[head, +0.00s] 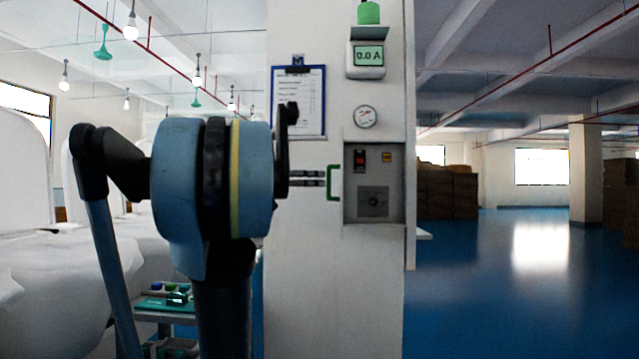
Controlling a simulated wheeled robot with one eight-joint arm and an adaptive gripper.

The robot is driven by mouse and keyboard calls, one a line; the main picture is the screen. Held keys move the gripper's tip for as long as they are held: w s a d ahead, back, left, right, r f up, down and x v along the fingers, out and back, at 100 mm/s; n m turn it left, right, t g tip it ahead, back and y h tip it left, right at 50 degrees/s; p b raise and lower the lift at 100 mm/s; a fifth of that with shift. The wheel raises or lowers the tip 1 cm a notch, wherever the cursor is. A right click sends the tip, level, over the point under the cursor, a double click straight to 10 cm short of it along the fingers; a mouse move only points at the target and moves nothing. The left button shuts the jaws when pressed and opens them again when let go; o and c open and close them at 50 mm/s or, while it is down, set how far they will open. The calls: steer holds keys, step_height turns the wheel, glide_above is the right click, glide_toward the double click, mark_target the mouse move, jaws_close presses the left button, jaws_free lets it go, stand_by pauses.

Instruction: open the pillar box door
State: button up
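The pillar box (374,210) is a grey box on the white pillar, right of centre in the head view. A green upright handle (331,183) stands at the box's left edge. My gripper (322,178) is just left of the handle, with two short grey finger parts pointing right at it. Contact is unclear. My arm hides the rest of the gripper, and its finger opening is too small to judge.
A gauge (366,117) and a display reading 0.0 A (369,56) are above the box. A clipboard (299,102) hangs on the pillar (300,270). A cart with a green tray (165,304) stands lower left. Blue floor (500,290) at right is clear.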

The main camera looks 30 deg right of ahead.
steer(key=v, duration=0.7)
stand_by(0.6)
